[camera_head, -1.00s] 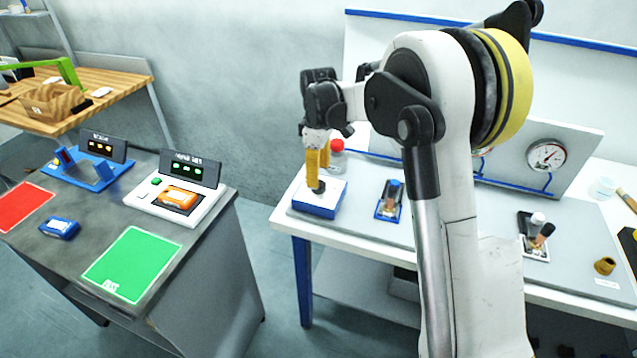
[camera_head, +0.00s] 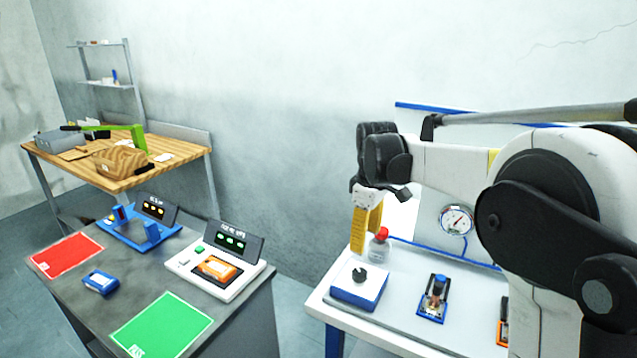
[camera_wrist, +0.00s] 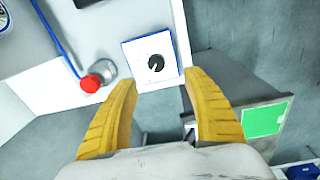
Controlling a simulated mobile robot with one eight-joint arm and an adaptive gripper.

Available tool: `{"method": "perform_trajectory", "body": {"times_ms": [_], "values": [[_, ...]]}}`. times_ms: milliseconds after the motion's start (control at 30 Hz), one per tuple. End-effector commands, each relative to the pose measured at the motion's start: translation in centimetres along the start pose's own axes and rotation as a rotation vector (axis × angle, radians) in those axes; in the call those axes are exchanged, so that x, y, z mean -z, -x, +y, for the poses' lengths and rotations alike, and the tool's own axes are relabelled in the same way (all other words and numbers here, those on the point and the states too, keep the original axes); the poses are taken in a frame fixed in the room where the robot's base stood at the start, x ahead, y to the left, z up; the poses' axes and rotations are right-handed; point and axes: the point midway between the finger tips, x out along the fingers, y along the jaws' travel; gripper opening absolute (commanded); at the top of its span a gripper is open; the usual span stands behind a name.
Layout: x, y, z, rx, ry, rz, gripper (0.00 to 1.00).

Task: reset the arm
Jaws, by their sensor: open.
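My gripper (camera_head: 367,230) has yellow fingers and hangs from my bent arm above the left end of the white table. In the wrist view my gripper (camera_wrist: 165,105) shows its two fingers spread wide with nothing between them. Below and ahead of the fingertips is a blue and white box with a black knob (camera_head: 359,284). The box also shows in the wrist view (camera_wrist: 140,50), apart from the fingers. A jar with a red top (camera_head: 379,246) stands close behind the gripper.
A dark grey bench on the left carries a green mat (camera_head: 165,325), a red mat (camera_head: 66,255), a small blue device (camera_head: 101,282) and an orange device (camera_head: 216,269) on a white tester. A gauge (camera_head: 456,220) stands behind the table. The floor gap between bench and table is free.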

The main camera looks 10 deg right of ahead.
Motion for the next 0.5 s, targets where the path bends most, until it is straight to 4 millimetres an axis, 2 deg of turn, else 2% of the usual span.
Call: {"method": "perform_trajectory", "body": {"times_ms": [100,233,367,500], "values": [[-2.7,2.1,-3.2,-0.057,-0.118,0.054,0.59],[-5.8,3.7,-6.9,-0.119,-0.27,0.133,0.59],[-9.2,4.0,-10.8,-0.169,-0.42,0.221,0.59],[-12.7,2.9,-15.0,-0.209,-0.577,0.324,0.59]]}}
